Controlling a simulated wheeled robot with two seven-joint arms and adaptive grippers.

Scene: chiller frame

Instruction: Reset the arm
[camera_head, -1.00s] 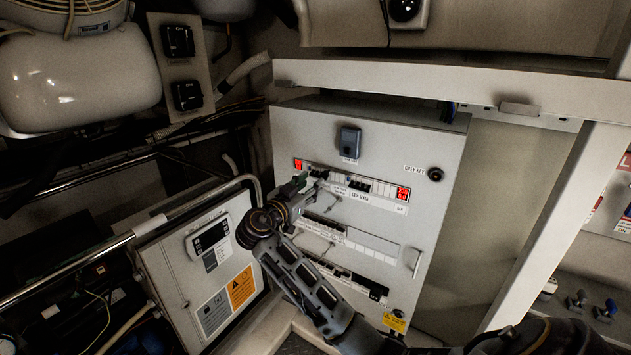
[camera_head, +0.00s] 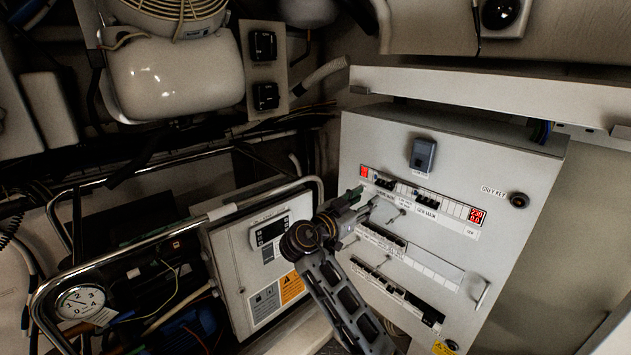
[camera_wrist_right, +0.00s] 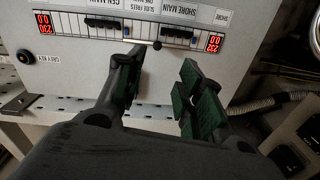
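My right gripper (camera_head: 362,203) reaches up from the bottom in the head view, in front of the left part of the white breaker panel (camera_head: 470,165). In the right wrist view my right gripper (camera_wrist_right: 163,82) has its two dark, green-padded fingers spread with nothing between them. The panel's top breaker row (camera_head: 425,196) lies just beyond the fingertips, with a red display at each end. In the right wrist view this row (camera_wrist_right: 135,30) appears upside down. I cannot tell whether a fingertip touches the panel. My left gripper is not in view.
A smaller control box (camera_head: 270,255) with an orange warning label stands left of the panel. A pressure gauge (camera_head: 80,302) is at lower left. A white tank (camera_head: 175,80) and two black switches hang above. A beam (camera_head: 480,90) crosses above the panel.

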